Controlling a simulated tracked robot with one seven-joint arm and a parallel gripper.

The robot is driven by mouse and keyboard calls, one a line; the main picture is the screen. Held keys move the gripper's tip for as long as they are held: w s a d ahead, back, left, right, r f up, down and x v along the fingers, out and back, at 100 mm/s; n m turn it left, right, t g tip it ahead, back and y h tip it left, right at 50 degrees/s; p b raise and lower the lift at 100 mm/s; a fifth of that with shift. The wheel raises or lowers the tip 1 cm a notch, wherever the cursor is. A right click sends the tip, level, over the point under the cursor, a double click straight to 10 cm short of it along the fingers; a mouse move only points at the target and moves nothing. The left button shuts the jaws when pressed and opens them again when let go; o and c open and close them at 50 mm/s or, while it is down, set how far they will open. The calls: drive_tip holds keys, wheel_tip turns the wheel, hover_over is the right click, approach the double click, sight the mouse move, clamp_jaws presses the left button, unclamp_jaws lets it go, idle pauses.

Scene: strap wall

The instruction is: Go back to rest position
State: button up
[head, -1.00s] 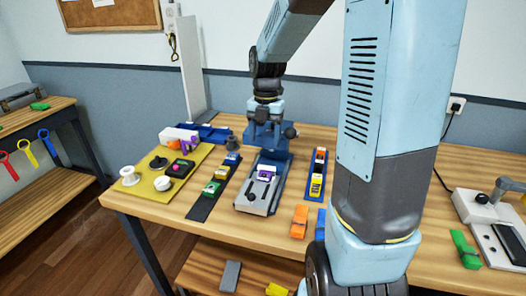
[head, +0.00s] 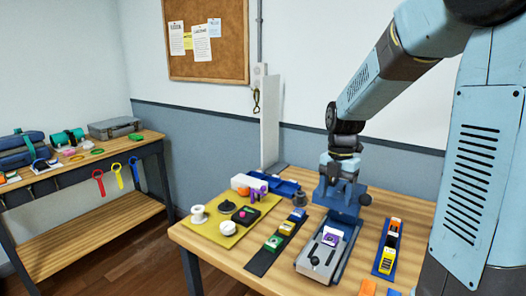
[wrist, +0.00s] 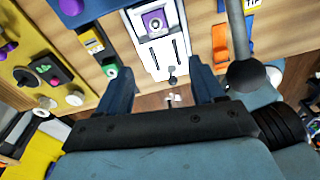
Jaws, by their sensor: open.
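My gripper (wrist: 162,88) shows in the wrist view with two dark blue fingers spread apart and nothing between them. In the head view my arm reaches in from the right and its end is over the back of the grey fixture (head: 310,262); the fingertips are hard to make out there. The fixture holds a white block with a purple face (head: 331,237). In the wrist view the fixture (wrist: 160,55) and the purple-faced block (wrist: 153,22) lie beyond the fingers. A dark ball on a rod (wrist: 246,76) is close beside the right finger.
A yellow mat (head: 212,232) with spools and small parts lies left of the fixture. A dark strip (head: 262,262) with coloured blocks and a blue tray (head: 377,268) flank it. A tall grey panel (head: 270,135) stands behind. A side bench (head: 150,140) is at far left.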

drive_tip(key=s+r+m+t, duration=0.3)
drive_tip(key=s+r+m, duration=0.2)
drive_tip(key=s+m, duration=0.4)
drive_tip(key=s+r+m+t, duration=0.3)
drive_tip(key=s+r+m, duration=0.3)
drive_tip(key=m, duration=1.2)
drive_tip(key=shift+s+r+t, duration=0.3)
drive_tip(key=shift+s+t, duration=0.1)
drive_tip(key=shift+s, duration=1.75)
